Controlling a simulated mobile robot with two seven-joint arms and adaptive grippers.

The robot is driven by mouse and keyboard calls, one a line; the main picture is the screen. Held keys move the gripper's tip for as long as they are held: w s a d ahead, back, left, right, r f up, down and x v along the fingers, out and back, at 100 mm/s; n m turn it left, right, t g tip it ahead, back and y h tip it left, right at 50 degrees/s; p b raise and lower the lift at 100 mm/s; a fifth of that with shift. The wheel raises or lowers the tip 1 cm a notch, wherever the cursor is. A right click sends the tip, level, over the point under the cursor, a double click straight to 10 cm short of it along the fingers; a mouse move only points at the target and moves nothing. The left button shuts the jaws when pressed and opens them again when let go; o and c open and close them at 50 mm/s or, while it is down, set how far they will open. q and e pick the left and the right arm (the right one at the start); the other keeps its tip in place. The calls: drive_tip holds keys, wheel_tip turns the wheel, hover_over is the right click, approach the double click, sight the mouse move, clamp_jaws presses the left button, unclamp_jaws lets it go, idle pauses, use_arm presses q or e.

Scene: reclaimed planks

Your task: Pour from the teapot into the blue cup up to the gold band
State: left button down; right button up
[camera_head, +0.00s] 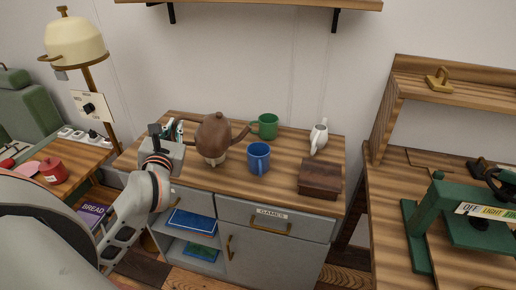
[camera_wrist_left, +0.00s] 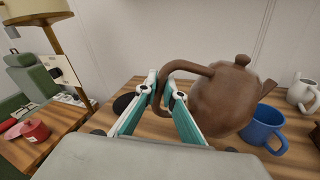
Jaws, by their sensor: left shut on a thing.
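The brown teapot (camera_head: 214,135) is at the left part of the wooden cabinet top, its spout pointing right toward the blue cup. My left gripper (camera_head: 174,133) is shut on the teapot's handle; in the left wrist view the fingers (camera_wrist_left: 167,92) close around the handle beside the teapot body (camera_wrist_left: 228,98). I cannot tell whether the teapot's base touches the top. The blue cup (camera_head: 259,160) stands upright just right of the teapot, and also shows in the left wrist view (camera_wrist_left: 262,128). Its gold band and contents are not visible. My right gripper is not in view.
A green mug (camera_head: 267,126) stands behind the blue cup. A white jug (camera_head: 318,137) and a dark wooden box (camera_head: 320,179) are to the right. A lamp (camera_head: 75,42) and a red pot (camera_head: 52,171) are at the left. The cabinet top's front middle is clear.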

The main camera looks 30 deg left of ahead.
sight(211, 135)
use_arm(q)
drive_tip(key=shift+w+d+r, duration=0.1)
drive_tip(key=shift+d+r, duration=0.05)
drive_tip(key=shift+r, duration=0.35)
drive_tip(key=shift+w+d+m+p, duration=0.4)
drive_tip(key=shift+w+m+p, duration=0.1)
drive_tip(key=shift+p, duration=0.25)
drive_tip(key=shift+w+d+m+p, duration=0.3)
drive_tip(key=shift+d+m+p, duration=0.1)
drive_tip(key=shift+p, duration=0.05)
idle(2.0)
drive_tip(key=shift+w+d+r+m+g+p, duration=0.3)
drive_tip(key=shift+w+d+r+m+p, duration=0.15)
drive_tip(key=shift+p, duration=0.35)
idle(3.5)
